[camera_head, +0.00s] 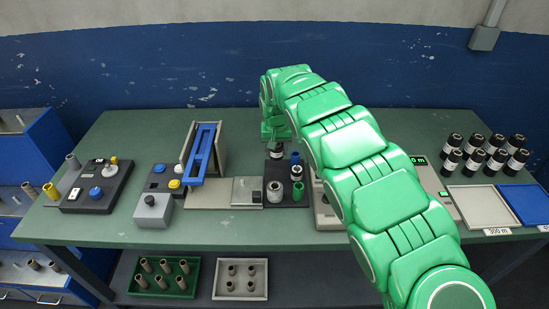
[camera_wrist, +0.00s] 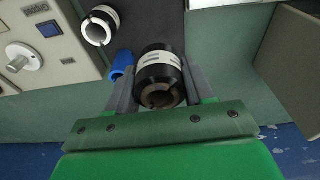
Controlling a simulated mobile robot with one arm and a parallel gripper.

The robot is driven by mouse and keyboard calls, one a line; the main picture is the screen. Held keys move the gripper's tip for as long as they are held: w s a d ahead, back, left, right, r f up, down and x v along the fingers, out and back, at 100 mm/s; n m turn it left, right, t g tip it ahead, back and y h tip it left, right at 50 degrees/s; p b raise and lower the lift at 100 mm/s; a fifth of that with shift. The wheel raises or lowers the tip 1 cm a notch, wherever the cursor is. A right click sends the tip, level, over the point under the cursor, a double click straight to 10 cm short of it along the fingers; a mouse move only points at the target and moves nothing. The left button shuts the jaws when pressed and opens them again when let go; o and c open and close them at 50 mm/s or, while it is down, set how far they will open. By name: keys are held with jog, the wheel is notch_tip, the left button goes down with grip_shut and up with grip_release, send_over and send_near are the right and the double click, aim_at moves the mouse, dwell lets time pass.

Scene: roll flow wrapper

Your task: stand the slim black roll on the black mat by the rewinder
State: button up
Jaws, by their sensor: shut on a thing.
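The slim black roll (camera_wrist: 158,72), with a white band, is upright between my gripper's fingers (camera_wrist: 157,92) in the wrist view. In the head view the roll (camera_head: 276,152) shows just below my gripper (camera_head: 274,138), over the far part of the black mat (camera_head: 284,203). The mat also shows in the wrist view (camera_wrist: 150,20). I cannot tell whether the roll's base touches it. A blue roll (camera_wrist: 122,66) stands close beside the gripper. A black roll with a white band (camera_wrist: 99,26) stands further off.
Several black rolls (camera_head: 497,150) stand at the right beside a grey tray (camera_head: 483,207).

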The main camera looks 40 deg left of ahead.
aim_at(275, 164)
jog(key=shift+w+a+f, duration=0.3)
jog(key=shift+a+f, duration=0.15)
jog(key=shift+f, duration=0.2)
jog(key=shift+w+a+f, duration=0.35)
jog(key=shift+a+f, duration=0.1)
jog(key=shift+f, duration=0.2)
jog(key=shift+w+a+f, duration=0.3)
jog(key=shift+a+f, duration=0.15)
jog(key=shift+f, duration=0.2)
jog(key=shift+f, duration=0.15)
jog(key=shift+w+a+f, duration=0.2)
jog(key=shift+a+f, duration=0.05)
jog(key=shift+f, duration=1.45)
jog(key=shift+f, duration=0.1)
jog(key=o, duration=1.2)
jog(key=shift+c, duration=0.2)
jog(key=r, duration=0.4)
jog(key=d+r, duration=0.1)
jog(key=r, duration=0.3)
jog(key=s+r, duration=0.1)
jog(key=r, duration=0.3)
jog(key=shift+s+d, duration=0.1)
jog(key=shift+d, duration=0.05)
